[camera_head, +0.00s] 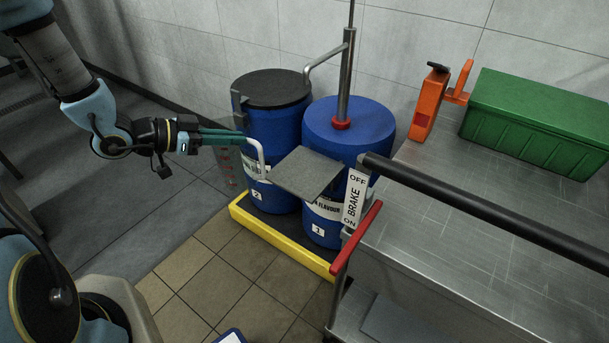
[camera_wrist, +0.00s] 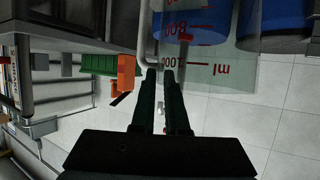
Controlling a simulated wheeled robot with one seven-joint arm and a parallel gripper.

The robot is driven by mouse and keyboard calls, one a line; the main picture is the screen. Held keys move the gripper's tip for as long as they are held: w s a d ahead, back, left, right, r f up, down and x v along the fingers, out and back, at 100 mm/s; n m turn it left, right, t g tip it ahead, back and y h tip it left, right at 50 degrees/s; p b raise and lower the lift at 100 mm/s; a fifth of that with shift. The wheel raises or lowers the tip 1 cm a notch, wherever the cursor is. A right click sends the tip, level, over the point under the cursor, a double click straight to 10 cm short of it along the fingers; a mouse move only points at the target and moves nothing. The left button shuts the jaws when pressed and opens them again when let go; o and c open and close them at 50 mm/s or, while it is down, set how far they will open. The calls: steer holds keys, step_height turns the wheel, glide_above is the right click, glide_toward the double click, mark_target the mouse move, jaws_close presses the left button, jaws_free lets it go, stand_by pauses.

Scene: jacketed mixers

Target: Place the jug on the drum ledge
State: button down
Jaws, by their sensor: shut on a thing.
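The jug (camera_head: 227,166) is clear, with red volume marks and a pale bent handle (camera_head: 262,160). It hangs in the air left of the drums, and its marks also show in the wrist view (camera_wrist: 215,62). My gripper (camera_head: 241,138) is shut on the jug at the handle's upper part; its dark fingers (camera_wrist: 163,75) partly hide the grip in the wrist view. A flat grey square plate (camera_head: 307,174), which looks like the drum ledge, juts out in front of blue drum 1 (camera_head: 349,125). It is empty, to the right of the jug.
Blue drum 2 (camera_head: 277,125) stands behind, beside drum 1, on a yellow-edged base (camera_head: 282,242). A metal pump (camera_head: 347,75) rises from drum 1. A steel trolley (camera_head: 470,215) with a dark handrail (camera_head: 480,207) and green box (camera_head: 540,118) borders the plate's right.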

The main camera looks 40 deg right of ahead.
steer(key=s+d+f+p, duration=0.1)
steer(key=s+d+p, duration=0.1)
steer(key=d, duration=0.6)
steer(key=s+d+f+m+g+p, duration=0.1)
steer(key=s+d, duration=0.3)
steer(key=d, duration=0.5)
steer(key=shift+d+f+p, duration=0.2)
steer(key=shift+f+p, duration=0.25)
steer(key=shift+p, duration=0.35)
steer(key=c, duration=0.9)
jaws_free()
steer(key=shift+a, duration=0.1)
steer(key=b+v, duration=0.2)
steer(key=v, duration=1)
steer(key=shift+r, duration=0.15)
